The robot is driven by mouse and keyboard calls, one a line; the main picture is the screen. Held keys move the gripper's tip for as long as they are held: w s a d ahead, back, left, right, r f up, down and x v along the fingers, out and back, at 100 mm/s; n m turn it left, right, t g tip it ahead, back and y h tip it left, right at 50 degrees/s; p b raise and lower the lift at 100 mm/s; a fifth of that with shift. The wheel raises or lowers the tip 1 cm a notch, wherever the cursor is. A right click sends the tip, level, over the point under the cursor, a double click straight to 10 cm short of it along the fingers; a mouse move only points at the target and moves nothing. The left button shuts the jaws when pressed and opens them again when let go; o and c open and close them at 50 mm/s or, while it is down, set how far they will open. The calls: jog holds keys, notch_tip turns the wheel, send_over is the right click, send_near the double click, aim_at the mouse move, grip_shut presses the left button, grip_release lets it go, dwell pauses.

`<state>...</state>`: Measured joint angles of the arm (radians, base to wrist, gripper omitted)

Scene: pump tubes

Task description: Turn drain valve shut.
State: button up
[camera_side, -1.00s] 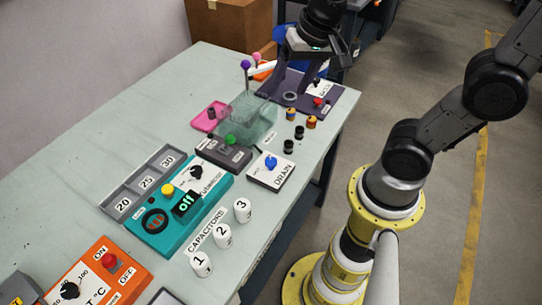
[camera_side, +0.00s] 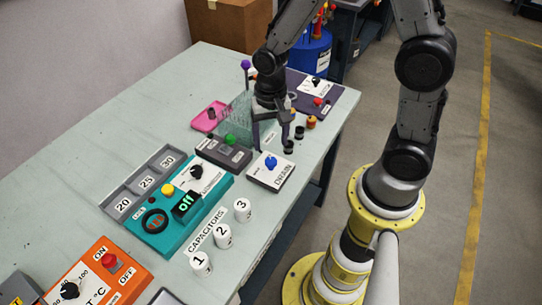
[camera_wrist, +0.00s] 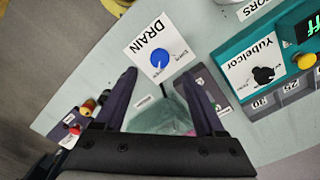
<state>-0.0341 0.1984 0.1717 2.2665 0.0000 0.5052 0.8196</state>
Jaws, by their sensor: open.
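The drain valve is a blue knob (camera_side: 271,162) on a white panel marked DRAIN (camera_side: 263,179), lying near the table's right edge. In the wrist view the blue knob (camera_wrist: 159,58) sits on its white panel, beyond my fingertips, with small lettering around it. My gripper (camera_side: 271,144) is open and points down just behind the drain panel, above the table. In the wrist view its two dark fingers (camera_wrist: 157,80) stand apart with nothing between them at the tips. The gripper does not touch the knob.
A clear greenish tank (camera_side: 238,112) stands just behind my gripper, partly hidden by it. A dark box with a green button (camera_side: 230,139) is left of the drain panel. Several small caps (camera_side: 299,132) lie to the right. A teal instrument (camera_side: 178,219) and numbered capacitors (camera_side: 222,236) are in front.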

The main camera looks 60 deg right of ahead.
aim_at(271, 160)
notch_tip(271, 160, down, 7)
jog(key=shift+r, duration=0.1)
dwell(0.3)
grip_shut()
